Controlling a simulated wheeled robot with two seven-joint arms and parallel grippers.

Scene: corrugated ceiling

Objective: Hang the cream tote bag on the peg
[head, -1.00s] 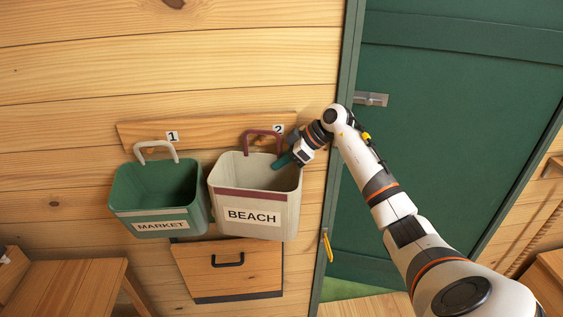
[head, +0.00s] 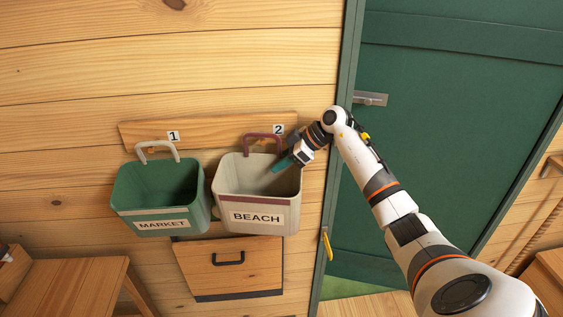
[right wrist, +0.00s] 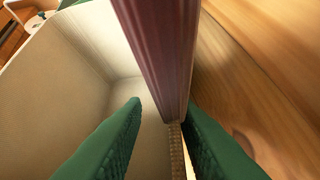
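The cream tote bag (head: 257,187), with a maroon band and a BEACH label, is upright against the wall below the number 2. Its maroon handle (head: 263,136) arches around a small wooden peg (head: 262,150); I cannot tell whether the peg bears its weight. My right gripper (head: 281,164) is at the bag's upper right rim, its teal fingers over the opening. In the right wrist view the fingers (right wrist: 165,125) are apart, with the maroon handle (right wrist: 160,50) between them and gaps beside it. My left gripper is not in view.
A green bag (head: 160,187) labelled MARKET hangs to the left under the number 1. The wooden peg board (head: 215,128) is on the plank wall. A panel with a black handle (head: 228,258) is below. A green door (head: 460,150) is at right, a wooden bench (head: 70,285) lower left.

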